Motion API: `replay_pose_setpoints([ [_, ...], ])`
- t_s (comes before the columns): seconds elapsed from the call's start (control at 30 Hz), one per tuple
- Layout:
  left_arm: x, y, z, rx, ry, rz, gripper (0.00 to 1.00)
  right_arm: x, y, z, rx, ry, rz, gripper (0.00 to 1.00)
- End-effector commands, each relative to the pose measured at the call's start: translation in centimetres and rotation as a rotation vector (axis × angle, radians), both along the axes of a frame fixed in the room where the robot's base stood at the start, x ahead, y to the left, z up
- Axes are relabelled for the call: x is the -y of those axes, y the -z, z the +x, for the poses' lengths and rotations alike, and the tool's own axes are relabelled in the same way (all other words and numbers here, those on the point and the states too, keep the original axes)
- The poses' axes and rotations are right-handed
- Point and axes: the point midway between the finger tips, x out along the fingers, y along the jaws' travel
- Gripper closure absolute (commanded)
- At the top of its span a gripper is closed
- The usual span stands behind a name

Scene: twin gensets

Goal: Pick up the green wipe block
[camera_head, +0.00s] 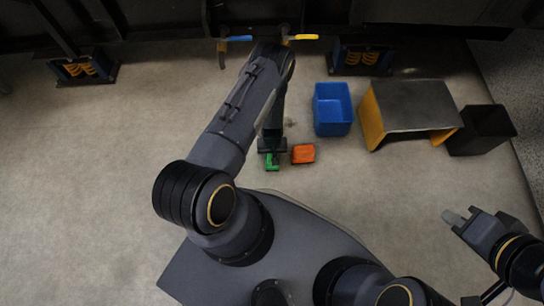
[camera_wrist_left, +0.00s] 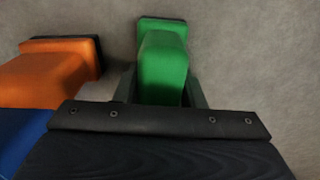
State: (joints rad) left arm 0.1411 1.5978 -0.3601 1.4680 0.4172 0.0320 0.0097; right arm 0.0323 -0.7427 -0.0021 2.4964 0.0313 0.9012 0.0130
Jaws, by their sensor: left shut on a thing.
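The green wipe block (camera_head: 271,162) is at my left gripper (camera_head: 271,150), low over the floor in front of my base. In the left wrist view the green wipe block (camera_wrist_left: 163,62) stands between the two dark fingers, with a dark base strip at its far end. My left gripper (camera_wrist_left: 160,92) is shut on it. I cannot tell whether the block touches the floor. My right gripper (camera_head: 456,218) is at the lower right, away from the block; its finger gap is unclear.
An orange block (camera_head: 303,153) lies just right of the green one. Further right are a blue bin (camera_head: 333,110), a yellow-sided table with a dark top (camera_head: 415,103) and a black bin (camera_head: 482,130). Blue and yellow handles (camera_head: 303,37) show at the back. The floor at left is clear.

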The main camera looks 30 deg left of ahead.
Motion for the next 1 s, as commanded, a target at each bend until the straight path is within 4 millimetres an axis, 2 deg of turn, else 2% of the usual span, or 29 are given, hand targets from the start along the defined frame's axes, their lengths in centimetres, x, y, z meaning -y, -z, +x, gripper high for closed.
replay_pose_setpoints([
  [0.03, 0.0, 0.0, 0.0, 0.000, 0.000, 0.000, 0.90, 0.0, 0.0, 0.0, 0.000, 0.000, 0.000, 1.00],
  [0.07, 0.0, 0.0, 0.0, 0.000, 0.000, 0.000, 0.94, 0.0, 0.0, 0.0, 0.000, 0.000, 0.000, 1.00],
  [0.33, 0.0, -0.4, 0.0, 0.001, 0.000, 0.001, 0.94, 0.0, -0.2, 0.0, 0.000, 0.000, 0.000, 1.00],
  [0.47, 0.0, -1.6, 0.1, 0.001, 0.000, 0.001, 0.94, 0.0, -0.8, 0.0, 0.000, 0.000, 0.000, 1.00],
  [0.57, 0.0, -3.4, 0.1, 0.002, 0.000, 0.000, 0.94, 0.0, -1.6, 0.0, 0.000, 0.000, 0.000, 1.00],
  [0.87, -2.6, -10.1, -4.7, -0.002, -0.007, -0.001, 0.94, 0.0, -5.3, 0.0, 0.000, 0.000, 0.000, 1.00],
  [1.0, -4.3, -11.2, -8.0, -0.004, -0.008, -0.001, 0.94, 0.0, -6.2, 0.0, 0.000, 0.000, 0.000, 1.00],
])
